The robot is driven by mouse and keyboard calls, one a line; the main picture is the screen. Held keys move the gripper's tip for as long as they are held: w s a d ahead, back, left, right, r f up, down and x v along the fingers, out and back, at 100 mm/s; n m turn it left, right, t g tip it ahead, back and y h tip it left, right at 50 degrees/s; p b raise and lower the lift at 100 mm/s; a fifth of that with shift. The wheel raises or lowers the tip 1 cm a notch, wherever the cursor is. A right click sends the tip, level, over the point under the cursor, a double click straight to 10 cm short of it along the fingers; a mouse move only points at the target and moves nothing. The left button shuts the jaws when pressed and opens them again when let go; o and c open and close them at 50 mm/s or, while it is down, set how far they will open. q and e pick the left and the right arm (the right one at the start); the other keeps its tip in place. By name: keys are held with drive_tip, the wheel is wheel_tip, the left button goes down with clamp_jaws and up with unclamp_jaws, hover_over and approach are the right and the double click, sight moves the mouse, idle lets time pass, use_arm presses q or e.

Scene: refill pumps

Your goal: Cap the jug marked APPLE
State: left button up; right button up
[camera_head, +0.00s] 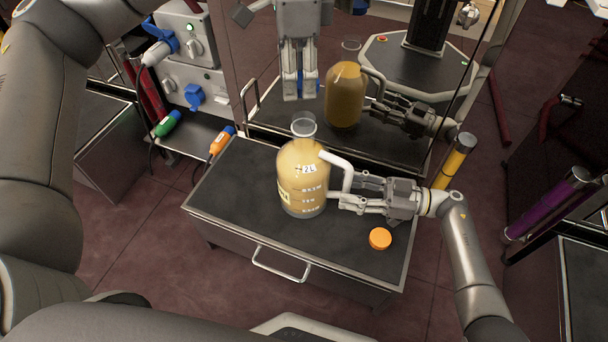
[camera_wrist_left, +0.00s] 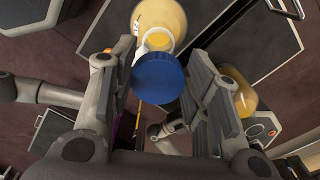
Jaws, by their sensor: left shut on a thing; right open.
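A clear jug (camera_head: 300,185) of yellow liquid stands upright on the dark table, its mouth (camera_head: 304,124) open. It bears a "2L" label; the other lettering is only partly visible, and I cannot read APPLE. My left gripper (camera_head: 299,95) points down above and just behind the mouth, shut on a blue cap. The cap (camera_wrist_left: 158,77) shows clearly between the fingers in the left wrist view, with the jug (camera_wrist_left: 160,17) beyond it; in the head view the fingers mostly hide it. My right gripper (camera_head: 345,192) is open at the jug's white handle (camera_head: 340,170).
An orange cap (camera_head: 380,238) lies on the table (camera_head: 240,205) at the front right. A mirror behind the table reflects the jug (camera_head: 345,98) and my right gripper. The table's left part is clear.

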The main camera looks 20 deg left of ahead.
clamp_jaws()
use_arm(q)
drive_tip(key=shift+f, duration=2.5)
drive_tip(key=shift+f, duration=0.9)
use_arm(e)
drive_tip(key=shift+s, duration=0.1)
use_arm(q)
drive_tip(key=shift+f, duration=0.55)
